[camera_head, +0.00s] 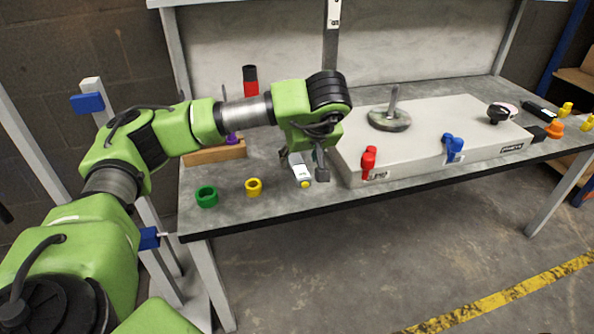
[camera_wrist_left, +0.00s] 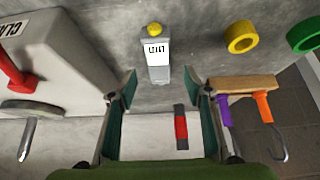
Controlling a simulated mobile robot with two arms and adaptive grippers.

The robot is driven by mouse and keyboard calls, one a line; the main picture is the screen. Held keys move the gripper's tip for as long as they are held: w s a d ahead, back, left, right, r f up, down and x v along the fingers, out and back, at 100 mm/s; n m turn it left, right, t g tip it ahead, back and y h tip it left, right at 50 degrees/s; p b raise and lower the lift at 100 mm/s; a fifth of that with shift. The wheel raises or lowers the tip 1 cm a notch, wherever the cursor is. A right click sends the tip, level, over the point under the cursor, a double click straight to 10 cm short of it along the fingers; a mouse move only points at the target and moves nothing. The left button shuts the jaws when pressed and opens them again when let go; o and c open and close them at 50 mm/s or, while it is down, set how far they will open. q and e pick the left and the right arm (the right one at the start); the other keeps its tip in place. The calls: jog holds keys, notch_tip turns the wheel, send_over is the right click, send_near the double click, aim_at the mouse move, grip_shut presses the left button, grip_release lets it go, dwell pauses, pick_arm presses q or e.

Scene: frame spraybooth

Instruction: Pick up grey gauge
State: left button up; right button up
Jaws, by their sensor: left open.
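The grey gauge (camera_head: 301,175) is a small pale grey block with a yellow ball at its near end. It lies on the bench just left of the large grey box. In the left wrist view the gauge (camera_wrist_left: 156,66) shows a white label and lies ahead of the fingertips, roughly in line with the gap. My left gripper (camera_head: 304,164) is open, pointing down over the gauge; in the wrist view its two fingers (camera_wrist_left: 160,84) stand apart with nothing clearly held. The exact height above the gauge is hard to tell. My right gripper is not in view.
A green ring (camera_head: 206,197) and a yellow ring (camera_head: 253,187) lie left of the gauge. The large grey box (camera_head: 350,140) is close on the right, with a red clamp (camera_head: 368,160) at its front. A wooden rack (camera_head: 212,154) stands behind. The bench front edge is near.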

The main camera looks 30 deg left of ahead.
aim_at(297, 163)
pick_arm(q)
jog(key=shift+w+a+f, duration=0.2)
jog(key=shift+f, duration=0.2)
jog(key=b+x, duration=0.2)
jog(key=x, duration=0.2)
jog(key=shift+w+a+f+b, duration=0.15)
jog(key=shift+w+f+b, duration=0.05)
jog(key=shift+b, duration=0.2)
jog(key=shift+w+a, duration=0.1)
jog(key=c, duration=1.3)
